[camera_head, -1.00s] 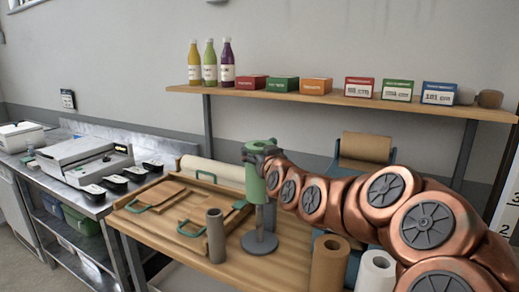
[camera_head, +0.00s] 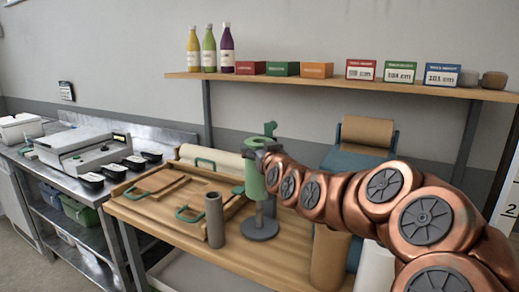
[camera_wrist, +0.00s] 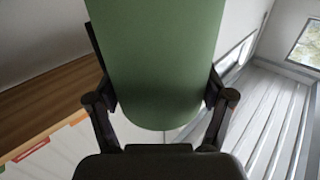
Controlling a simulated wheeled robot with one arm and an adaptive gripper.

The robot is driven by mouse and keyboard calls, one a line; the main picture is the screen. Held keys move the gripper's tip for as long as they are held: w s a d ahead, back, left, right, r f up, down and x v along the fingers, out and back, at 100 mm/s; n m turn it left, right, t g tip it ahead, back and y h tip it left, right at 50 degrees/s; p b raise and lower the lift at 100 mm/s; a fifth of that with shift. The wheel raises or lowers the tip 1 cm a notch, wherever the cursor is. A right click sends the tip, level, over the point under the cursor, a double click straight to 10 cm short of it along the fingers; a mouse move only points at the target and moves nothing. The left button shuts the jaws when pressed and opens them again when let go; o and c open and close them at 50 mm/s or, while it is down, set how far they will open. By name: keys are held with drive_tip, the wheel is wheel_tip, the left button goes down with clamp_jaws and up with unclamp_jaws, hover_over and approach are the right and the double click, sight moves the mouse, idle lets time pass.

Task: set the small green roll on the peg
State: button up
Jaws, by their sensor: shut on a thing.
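The small green roll (camera_head: 253,178) is upright in my gripper (camera_head: 268,158), at the stand on the wooden table. It fills the middle of the wrist view (camera_wrist: 160,60), with a dark finger on each side. My gripper is shut on it. The grey peg stand has a round base (camera_head: 259,229), and part of its post shows below the roll.
A grey tube (camera_head: 214,219) stands left of the stand. A wooden tray (camera_head: 150,212) with green handles lies further left. A brown roll (camera_head: 328,257) and a white roll (camera_head: 375,268) stand at front right, partly behind my arm. A shelf (camera_head: 330,86) runs above.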

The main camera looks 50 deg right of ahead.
sight(263, 189)
drive_tip(key=shift+f+b, duration=5.65)
drive_tip(key=shift+b, duration=0.15)
drive_tip(key=o, duration=1.7)
drive_tip(key=shift+s, duration=0.1)
drive_tip(key=shift+v, duration=3.65)
drive_tip(key=shift+a, duration=0.1)
